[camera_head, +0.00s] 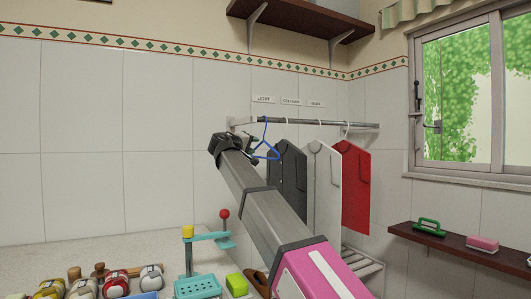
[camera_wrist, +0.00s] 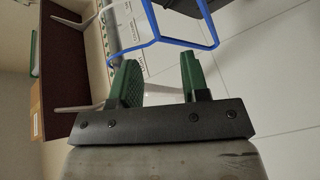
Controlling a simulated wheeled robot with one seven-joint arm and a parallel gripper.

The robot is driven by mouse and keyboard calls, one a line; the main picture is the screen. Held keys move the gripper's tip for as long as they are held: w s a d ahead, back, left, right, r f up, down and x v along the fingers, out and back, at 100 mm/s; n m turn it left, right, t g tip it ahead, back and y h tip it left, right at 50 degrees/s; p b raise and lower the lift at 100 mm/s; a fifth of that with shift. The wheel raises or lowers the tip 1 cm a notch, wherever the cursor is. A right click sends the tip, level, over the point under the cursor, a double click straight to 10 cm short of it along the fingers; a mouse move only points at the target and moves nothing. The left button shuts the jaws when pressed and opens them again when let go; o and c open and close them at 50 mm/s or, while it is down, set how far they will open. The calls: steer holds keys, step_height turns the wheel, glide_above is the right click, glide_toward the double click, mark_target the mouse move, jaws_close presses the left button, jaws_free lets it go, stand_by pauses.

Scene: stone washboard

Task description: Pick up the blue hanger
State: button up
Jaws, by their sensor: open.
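The blue hanger (camera_head: 266,156) hangs by its hook at the left part of the metal rail (camera_head: 310,122), with no garment on it. In the wrist view the blue hanger (camera_wrist: 185,43) crosses the top, just beyond my fingertips. My gripper (camera_head: 252,147) is beside the hanger, to its left in the head view. In the wrist view my gripper (camera_wrist: 157,62) has its two green fingers apart with nothing held between them. I cannot tell the exact gap between the fingers and the hanger.
Dark, white and red garments (camera_head: 356,188) hang close to the right of the blue hanger. A wooden shelf (camera_head: 300,18) is above the rail. Tiled wall left of the rail is clear.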

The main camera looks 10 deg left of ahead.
mark_target(265, 142)
steer(key=shift+r+x, duration=0.2)
steer(key=shift+x, duration=2.25)
steer(key=shift+r+x, duration=0.2)
steer(key=shift+x, duration=2.25)
steer(key=shift+c, duration=0.2)
jaws_close()
